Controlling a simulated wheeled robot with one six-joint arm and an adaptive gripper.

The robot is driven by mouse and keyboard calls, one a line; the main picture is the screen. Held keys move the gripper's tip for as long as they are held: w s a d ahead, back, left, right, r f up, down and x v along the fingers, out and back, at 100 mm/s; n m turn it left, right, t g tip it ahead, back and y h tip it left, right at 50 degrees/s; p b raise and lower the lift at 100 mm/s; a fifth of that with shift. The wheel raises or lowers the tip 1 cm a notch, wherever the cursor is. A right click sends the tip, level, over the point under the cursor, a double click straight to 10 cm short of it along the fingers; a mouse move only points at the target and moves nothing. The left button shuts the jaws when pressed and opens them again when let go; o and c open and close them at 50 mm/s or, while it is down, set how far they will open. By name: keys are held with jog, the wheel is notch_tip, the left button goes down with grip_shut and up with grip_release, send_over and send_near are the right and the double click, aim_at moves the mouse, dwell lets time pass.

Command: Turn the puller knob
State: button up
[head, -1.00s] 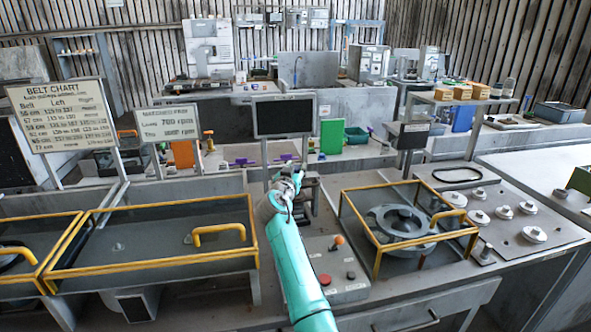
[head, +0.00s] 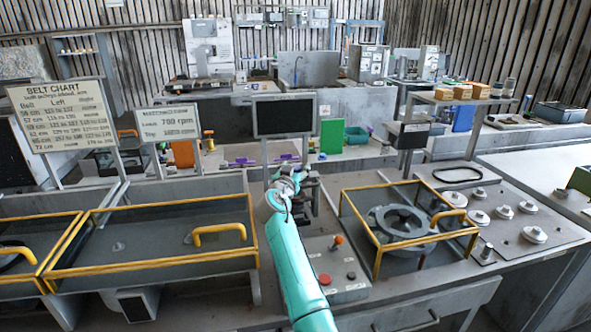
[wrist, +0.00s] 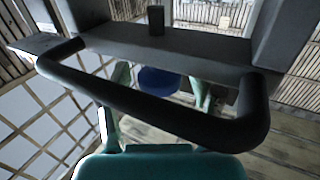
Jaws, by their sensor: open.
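My gripper (head: 290,176) is in the middle of the head view, at the end of my teal arm, in front of the post under the dark screen. In the wrist view its two teal fingers (wrist: 160,97) stand apart with a gap between them. A round dark blue knob-like part (wrist: 158,80) shows between and beyond the fingers; I cannot tell for sure that it is the puller knob, nor whether the fingers touch it. A thick dark bar (wrist: 150,104) crosses the wrist view in front of the fingers and partly hides them. No puller knob can be made out in the head view.
A yellow-edged guard (head: 375,262) over a grey wheel (head: 398,221) stands right of my arm. A long yellow-edged guard (head: 150,262) is at left. A control box with a red button (head: 325,279) and orange-topped lever (head: 338,240) sits beside my arm.

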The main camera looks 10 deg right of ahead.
aim_at(296, 167)
notch_tip(296, 167, up, 10)
jog(key=shift+f, duration=0.1)
dwell(0.4)
